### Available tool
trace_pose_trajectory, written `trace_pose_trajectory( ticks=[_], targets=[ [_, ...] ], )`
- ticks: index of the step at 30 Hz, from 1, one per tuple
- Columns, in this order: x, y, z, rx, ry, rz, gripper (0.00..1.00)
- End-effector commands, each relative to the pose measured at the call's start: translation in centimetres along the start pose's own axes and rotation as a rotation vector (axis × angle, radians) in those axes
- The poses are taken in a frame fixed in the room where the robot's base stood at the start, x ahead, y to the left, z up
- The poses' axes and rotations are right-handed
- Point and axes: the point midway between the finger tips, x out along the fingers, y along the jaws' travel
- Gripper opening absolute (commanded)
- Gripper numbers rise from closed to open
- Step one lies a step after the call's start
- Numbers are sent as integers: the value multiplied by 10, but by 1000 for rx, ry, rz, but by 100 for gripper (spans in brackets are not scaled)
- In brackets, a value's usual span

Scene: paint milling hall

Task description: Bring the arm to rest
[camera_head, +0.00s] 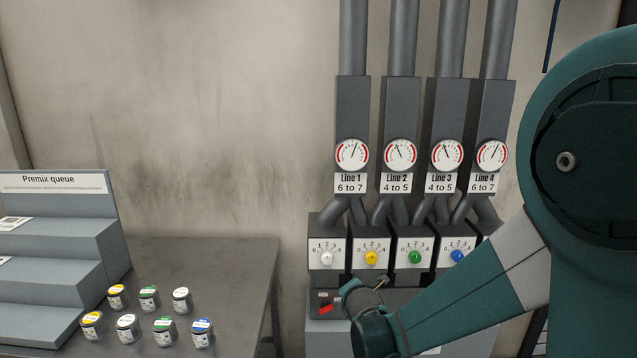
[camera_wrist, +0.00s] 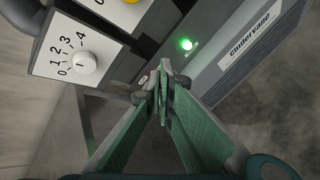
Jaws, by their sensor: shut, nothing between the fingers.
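My gripper (camera_head: 364,286) is shut and empty, in front of the base of the line cabinets, just below the white and yellow knobs. In the wrist view its fingertips (camera_wrist: 162,84) meet, with nothing visible between them. My arm comes in from the right of the head view and hides part of the cabinet base. The white knob (camera_head: 327,258) also shows in the wrist view (camera_wrist: 83,62), left of the fingers. A lit green lamp (camera_wrist: 186,44) shows beyond the fingertips.
A yellow knob (camera_head: 371,257), a green knob (camera_head: 415,257) and a blue knob (camera_head: 457,255) sit in a row under gauges. A red switch (camera_head: 326,308) is left of my gripper. Several small jars (camera_head: 127,327) stand on the grey table (camera_head: 235,275) beside a stepped rack (camera_head: 75,235).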

Motion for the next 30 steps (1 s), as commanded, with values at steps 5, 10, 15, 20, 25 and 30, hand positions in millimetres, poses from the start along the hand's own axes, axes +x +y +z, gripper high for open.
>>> trace_pose_trajectory(
  ticks=[5, 10, 15, 20, 25, 30],
  targets=[
    [-30, -4, 15, 152, 9, -23, 0],
    [-58, -10, 28, 300, 15, -44, 0],
    [-86, -16, 38, 446, 20, -67, 0],
    [-112, -24, 47, 584, 21, -88, 0],
    [-140, -32, 53, 730, 22, -112, 0],
    [-168, -43, 59, 877, 20, -136, 0]
  ],
)
